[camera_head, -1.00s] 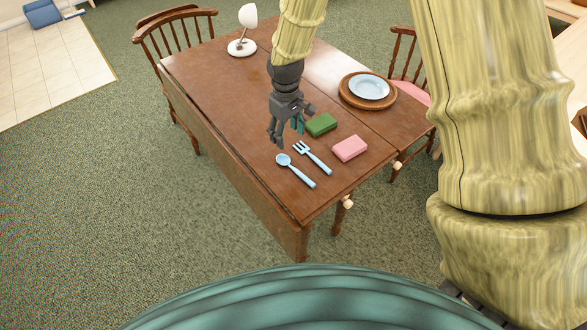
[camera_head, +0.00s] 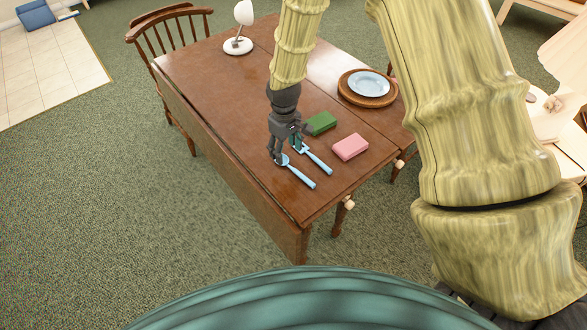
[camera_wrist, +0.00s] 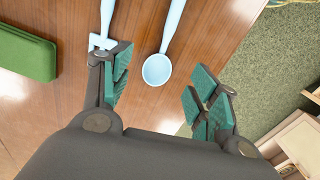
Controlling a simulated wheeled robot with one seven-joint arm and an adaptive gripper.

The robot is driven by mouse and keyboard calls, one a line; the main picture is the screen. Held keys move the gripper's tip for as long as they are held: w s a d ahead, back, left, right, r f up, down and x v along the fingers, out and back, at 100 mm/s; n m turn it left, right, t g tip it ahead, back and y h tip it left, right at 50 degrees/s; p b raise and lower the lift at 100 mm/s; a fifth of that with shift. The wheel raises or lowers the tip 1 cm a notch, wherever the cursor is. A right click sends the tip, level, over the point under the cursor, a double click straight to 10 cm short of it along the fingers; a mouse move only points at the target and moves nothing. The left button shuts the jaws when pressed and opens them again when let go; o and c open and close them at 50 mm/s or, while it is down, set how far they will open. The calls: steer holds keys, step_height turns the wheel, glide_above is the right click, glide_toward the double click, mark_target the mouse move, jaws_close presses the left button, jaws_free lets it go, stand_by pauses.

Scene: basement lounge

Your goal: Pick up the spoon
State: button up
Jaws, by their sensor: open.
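A light blue spoon (camera_head: 299,176) lies on the brown wooden table (camera_head: 205,85) near its front edge. In the wrist view the spoon (camera_wrist: 158,68) has its bowl between the two fingers and its handle running up and away. My gripper (camera_head: 288,160) points down over the bowl end of the spoon and hides part of the bowl in the head view. In the wrist view my gripper (camera_wrist: 163,88) is open, with teal pads and nothing between them held. I cannot tell its exact height above the spoon.
A light blue fork (camera_head: 317,162) lies beside the spoon; the left finger overlaps its head in the wrist view. A green block (camera_head: 320,123) and a pink block (camera_head: 350,147) lie nearby. A plate (camera_head: 369,84) and a lamp (camera_head: 239,46) stand farther back.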

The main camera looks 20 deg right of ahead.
mark_target(285, 162)
steer(key=shift+w+a+f+p, duration=0.15)
steer(key=shift+f+p, duration=0.35)
steer(key=shift+f, duration=0.85)
steer(key=shift+w+f+p, duration=0.1)
steer(key=shift+f+p, duration=0.4)
steer(key=shift+f, duration=0.85)
steer(key=c, duration=1)
